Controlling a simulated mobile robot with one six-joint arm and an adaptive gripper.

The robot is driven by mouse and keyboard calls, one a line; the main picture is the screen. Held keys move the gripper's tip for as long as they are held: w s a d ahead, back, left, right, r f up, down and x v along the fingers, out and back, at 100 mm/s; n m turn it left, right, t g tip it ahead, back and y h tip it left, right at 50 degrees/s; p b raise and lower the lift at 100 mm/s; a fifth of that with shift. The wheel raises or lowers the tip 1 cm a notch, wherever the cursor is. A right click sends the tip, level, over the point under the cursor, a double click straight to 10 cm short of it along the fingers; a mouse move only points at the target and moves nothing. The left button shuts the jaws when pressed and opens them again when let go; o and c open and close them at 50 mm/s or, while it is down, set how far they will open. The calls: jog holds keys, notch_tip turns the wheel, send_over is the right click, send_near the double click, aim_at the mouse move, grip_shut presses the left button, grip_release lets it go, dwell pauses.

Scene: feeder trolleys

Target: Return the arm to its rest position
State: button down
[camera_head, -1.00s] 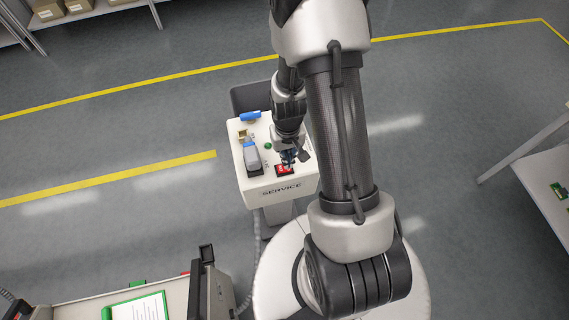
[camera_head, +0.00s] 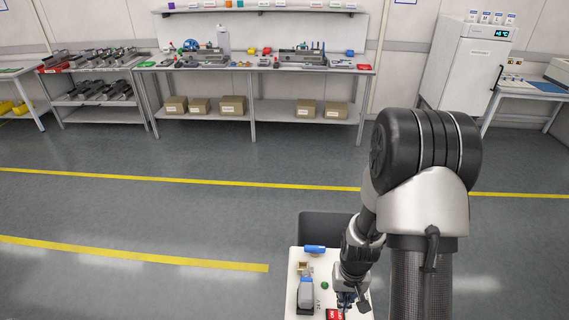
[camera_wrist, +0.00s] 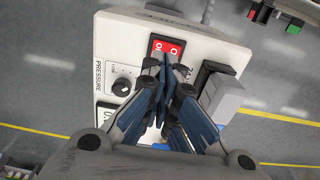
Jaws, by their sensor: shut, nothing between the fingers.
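My arm reaches down over a white service trolley (camera_head: 296,268) at the bottom of the head view. My gripper (camera_head: 345,302) is at the trolley's top, close to a red rocker switch (camera_head: 334,314). In the wrist view, my gripper's blue fingers (camera_wrist: 162,75) are shut with nothing between them. Their tips are just at the lower edge of the red switch (camera_wrist: 167,47); I cannot tell whether they touch it. A black pressure knob (camera_wrist: 122,87) sits to the left of the fingers on the panel.
A grey device (camera_head: 306,292), a blue part (camera_head: 315,249) and a green button (camera_head: 324,286) are on the trolley top, close to my gripper. A long workbench (camera_head: 260,67) and a white cabinet (camera_head: 466,75) stand at the back wall. The floor between is clear.

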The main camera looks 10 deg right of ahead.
jog(key=s+a+r+n+t, duration=0.1)
jog(key=a+r, duration=0.2)
jog(key=r, duration=0.7)
jog(key=a+r+n+t, duration=0.1)
jog(key=a+r, duration=0.1)
jog(key=r, duration=0.8)
jog(key=s+a+r+t, duration=0.1)
jog(key=s+a+r, duration=0.1)
jog(key=s+r, duration=0.3)
jog(key=s+a+r+n+t+b, duration=0.1)
jog(key=s+a+r, duration=0.2)
jog(key=s+r, duration=0.3)
jog(key=shift+s+a+r+t, duration=0.15)
jog(key=shift+s+a+t, duration=0.2)
jog(key=shift+s, duration=0.45)
